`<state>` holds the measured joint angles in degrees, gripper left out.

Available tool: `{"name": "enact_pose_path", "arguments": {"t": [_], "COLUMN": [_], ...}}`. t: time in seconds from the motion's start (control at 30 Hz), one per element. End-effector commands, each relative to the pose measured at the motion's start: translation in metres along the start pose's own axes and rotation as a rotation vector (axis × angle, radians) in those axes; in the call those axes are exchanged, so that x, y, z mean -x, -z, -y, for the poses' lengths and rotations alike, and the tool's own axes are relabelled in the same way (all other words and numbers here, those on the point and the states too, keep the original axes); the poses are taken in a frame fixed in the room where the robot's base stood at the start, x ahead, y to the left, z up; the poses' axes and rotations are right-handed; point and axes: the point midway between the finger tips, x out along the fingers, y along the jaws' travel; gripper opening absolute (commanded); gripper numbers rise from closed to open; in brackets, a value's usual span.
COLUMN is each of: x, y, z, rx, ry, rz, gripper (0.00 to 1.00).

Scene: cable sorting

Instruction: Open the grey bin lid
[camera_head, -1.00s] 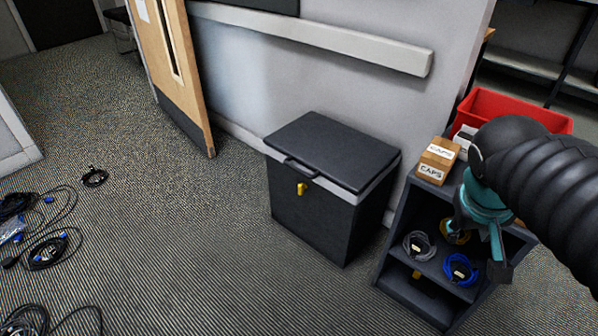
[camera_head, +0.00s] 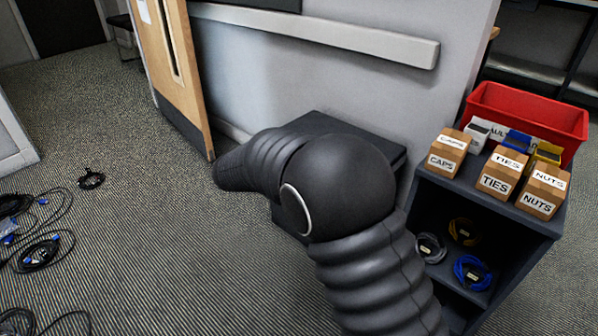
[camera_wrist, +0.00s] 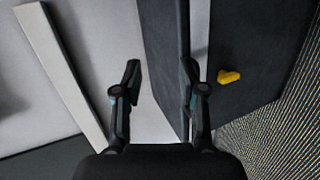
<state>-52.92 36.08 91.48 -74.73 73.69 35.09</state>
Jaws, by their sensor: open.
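The bin (camera_wrist: 255,50) is a dark box with a yellow tag (camera_wrist: 229,76) on its front, seen turned sideways in the wrist view. Its dark grey lid (camera_wrist: 160,35) lies shut on a pale rim. In the head view my arm covers most of the bin, but the back and right part of the lid (camera_head: 330,122) shows. My gripper (camera_wrist: 161,75) is open and empty. I cannot tell whether either touches. The lid's handle is hidden.
A dark shelf unit (camera_head: 410,208) stands right of the bin, with labelled boxes (camera_head: 497,182) and a red crate (camera_head: 545,110) on top and coiled cables inside. A wall with a pale rail (camera_head: 330,38) is behind. Loose cables (camera_head: 42,250) lie on the left floor.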

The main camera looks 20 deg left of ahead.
Motion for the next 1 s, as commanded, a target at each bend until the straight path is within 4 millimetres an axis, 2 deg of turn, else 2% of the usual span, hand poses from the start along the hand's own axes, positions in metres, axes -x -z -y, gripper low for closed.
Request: {"name": "enact_pose_path", "arguments": {"t": [0.03,0.1,0.2,0.3,0.43,0.57,1.0], "x": [0.009,0.021,0.035,0.044,0.044,0.03,-0.048], "y": [0.021,0.042,0.064,0.076,0.082,0.084,0.097], "z": [0.025,0.045,0.067,0.08,0.085,0.082,0.069], "rx": [0.024,0.04,0.055,0.061,0.063,0.063,0.064], "ry": [-0.037,-0.083,-0.132,-0.161,-0.174,-0.175,-0.173], "rz": [-0.036,-0.082,-0.13,-0.161,-0.175,-0.173,-0.172], "gripper": [0.41,0.41,0.41,0.41,0.41,0.41,0.41]}}
